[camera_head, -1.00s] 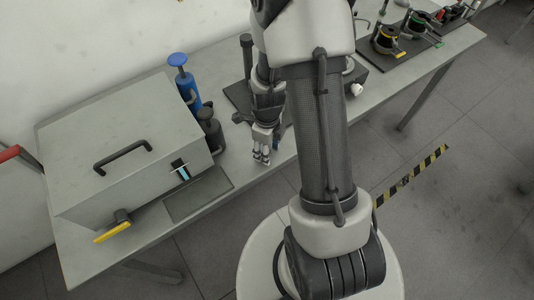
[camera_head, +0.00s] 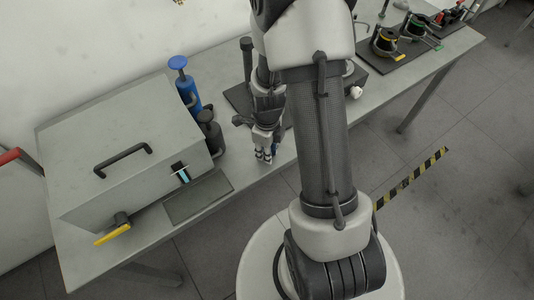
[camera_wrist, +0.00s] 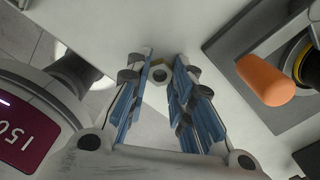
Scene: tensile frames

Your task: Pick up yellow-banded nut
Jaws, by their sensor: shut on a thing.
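A small pale hex nut (camera_wrist: 161,66) with a dark hole sits between the two fingertips of my gripper (camera_wrist: 162,70) in the wrist view. The fingers, with blue pads, are shut on it from both sides. A yellow band cannot be made out clearly on it. In the camera_head view my gripper (camera_head: 265,157) points down near the front edge of the table. The nut cannot be made out there.
A grey box (camera_head: 125,150) with a black handle stands at the left of the table (camera_head: 75,262). A blue-topped bottle (camera_head: 187,85) and a dark bottle (camera_head: 210,132) stand beside it. An orange handle (camera_wrist: 265,80) is close at right in the wrist view.

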